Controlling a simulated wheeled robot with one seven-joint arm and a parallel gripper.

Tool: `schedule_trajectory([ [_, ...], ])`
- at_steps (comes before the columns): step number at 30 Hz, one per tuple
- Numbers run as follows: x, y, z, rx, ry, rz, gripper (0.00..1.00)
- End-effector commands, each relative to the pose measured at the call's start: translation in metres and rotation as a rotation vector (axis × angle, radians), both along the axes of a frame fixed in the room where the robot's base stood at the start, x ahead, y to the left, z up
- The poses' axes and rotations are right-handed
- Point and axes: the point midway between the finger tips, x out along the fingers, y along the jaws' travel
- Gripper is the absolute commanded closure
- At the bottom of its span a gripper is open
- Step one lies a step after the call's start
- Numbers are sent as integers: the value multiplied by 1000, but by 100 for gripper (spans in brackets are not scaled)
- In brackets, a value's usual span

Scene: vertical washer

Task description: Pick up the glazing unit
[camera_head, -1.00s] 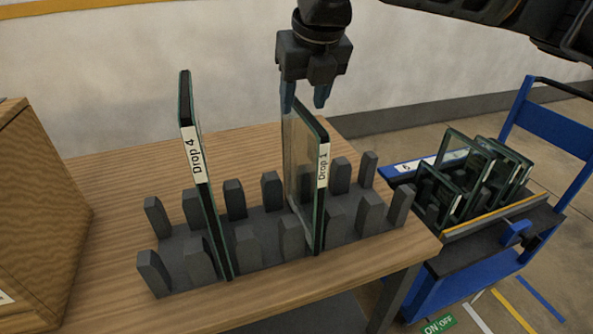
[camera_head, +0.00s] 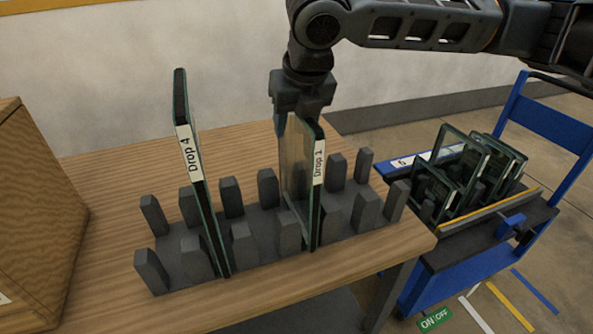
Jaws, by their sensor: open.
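Two glazing units stand upright in the grey slotted rack on the wooden table. One is labelled Drop 1 (camera_head: 319,165), the other, to its left, Drop 4 (camera_head: 190,155). My gripper (camera_head: 299,118) is open and points down at the top edge of the Drop 1 unit, towards its far end. A blue fingertip shows to the left of that unit. The other fingertip is hidden behind the unit's upper edge, so I cannot tell whether the jaws touch the glass.
The grey rack (camera_head: 262,238) has several upright posts around both units. A wooden box (camera_head: 35,205) stands at the left. A blue cart (camera_head: 440,275) with several smaller glass panes (camera_head: 470,165) stands right of the table. A wall is behind.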

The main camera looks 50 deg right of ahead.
Motion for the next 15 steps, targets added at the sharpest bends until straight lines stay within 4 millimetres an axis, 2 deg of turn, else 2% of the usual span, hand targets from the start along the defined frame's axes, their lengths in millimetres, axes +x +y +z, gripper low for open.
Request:
schedule_trajectory([
  [8,0,0,-3,1,1,0,50],
  [15,0,0,-3,0,0,0,73],
])
